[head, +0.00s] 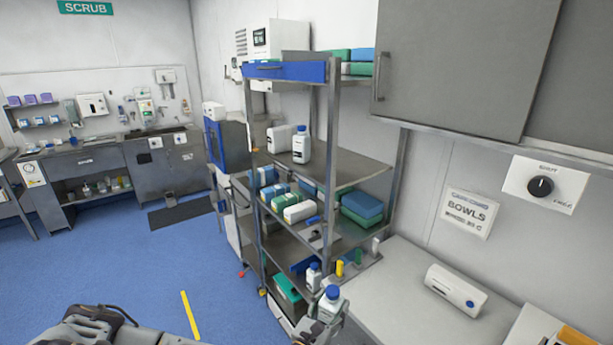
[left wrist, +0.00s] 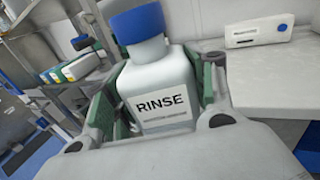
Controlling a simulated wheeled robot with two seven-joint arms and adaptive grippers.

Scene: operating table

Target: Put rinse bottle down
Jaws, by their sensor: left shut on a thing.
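The rinse bottle (head: 331,304) is white with a blue cap and shows at the bottom middle of the head view. In the left wrist view the bottle (left wrist: 160,88) fills the middle, its RINSE label facing the camera, nearly upright with a slight tilt. My left gripper (head: 322,329) is shut on the bottle, with green-lined fingers on both sides of its body in the left wrist view (left wrist: 165,105). The bottle's base is hidden, so I cannot tell whether it touches a surface. My right gripper is not in view.
A pale counter (head: 395,318) lies to the right, mostly clear, with a white box (head: 453,291) on it. A metal shelf rack (head: 334,130) stands behind, holding another blue-capped bottle (head: 301,147), boxes and packs. A grey wall cabinet (head: 460,65) hangs above the counter.

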